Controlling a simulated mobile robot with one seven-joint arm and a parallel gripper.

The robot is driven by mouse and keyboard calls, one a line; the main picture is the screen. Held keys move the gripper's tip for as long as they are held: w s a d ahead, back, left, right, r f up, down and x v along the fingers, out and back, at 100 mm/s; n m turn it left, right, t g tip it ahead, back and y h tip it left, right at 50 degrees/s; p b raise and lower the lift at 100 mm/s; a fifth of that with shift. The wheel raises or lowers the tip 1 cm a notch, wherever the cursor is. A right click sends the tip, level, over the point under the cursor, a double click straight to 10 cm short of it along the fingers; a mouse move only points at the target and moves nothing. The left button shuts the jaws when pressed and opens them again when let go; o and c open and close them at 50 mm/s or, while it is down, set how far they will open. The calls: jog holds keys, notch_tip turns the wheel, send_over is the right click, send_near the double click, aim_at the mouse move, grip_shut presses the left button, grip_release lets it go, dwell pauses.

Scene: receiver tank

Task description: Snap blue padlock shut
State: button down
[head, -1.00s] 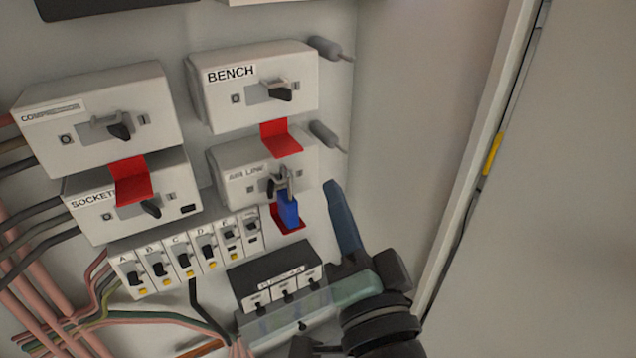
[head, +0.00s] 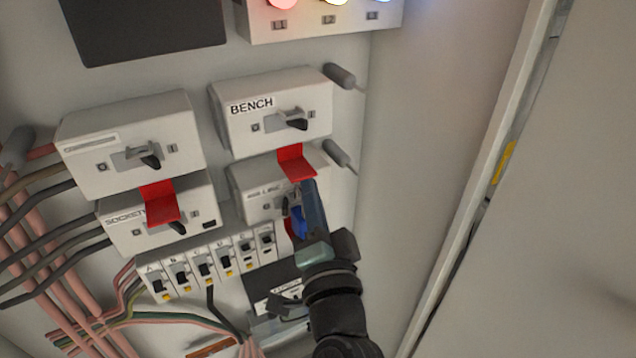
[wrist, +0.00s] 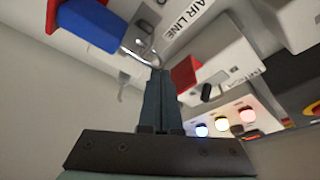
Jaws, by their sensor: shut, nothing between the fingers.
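The blue padlock (head: 299,221) hangs at the AIR LINE switch box (head: 250,197), partly hidden by my gripper. In the wrist view its blue body (wrist: 90,24) is at the upper left. Its metal shackle (wrist: 143,54) curves out toward the switch's grey hasp. I cannot tell whether the shackle is seated in the body. My gripper (head: 308,184) is shut and empty, in front of the box's right part. In the wrist view the fingertips (wrist: 159,72) appear very close to the shackle. I cannot tell whether they touch it.
A red flap (head: 296,161) juts out above the AIR LINE box, close to my fingers. The BENCH box (head: 275,108) is above it. A breaker row (head: 206,262) lies lower left. Lit lamps (wrist: 220,124) show in the wrist view. The cabinet side wall is right.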

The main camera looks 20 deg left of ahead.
notch_tip(320, 180, down, 2)
jog(key=b, duration=0.2)
jog(key=shift+f+b, duration=0.25)
jog(key=shift+b, duration=0.15)
